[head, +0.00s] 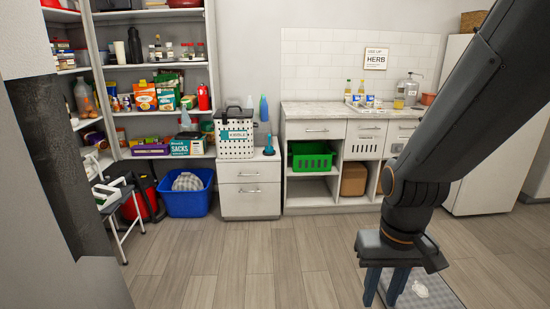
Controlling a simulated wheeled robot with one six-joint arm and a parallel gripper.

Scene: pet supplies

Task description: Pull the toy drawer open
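A low white cabinet (228,206) with two drawers stands at the back centre. Its upper drawer (236,174) and lower drawer (236,199) have bar handles and look shut. The counter to its right has more drawers, a wide one on the left (300,131) and narrower ones, also shut. No label tells me which is the toy drawer. My gripper (384,290) hangs at the lower right, pointing down, its two dark fingers apart with nothing seen between them. It is in front of the counter, well away from every drawer.
A white perforated bin (236,146) stands on the low cabinet. A blue tub (188,200), a red item and a step stool (120,215) are on the left. A green basket (311,160) sits under the counter. A grey mat (447,293) lies by my gripper. The middle floor is clear.

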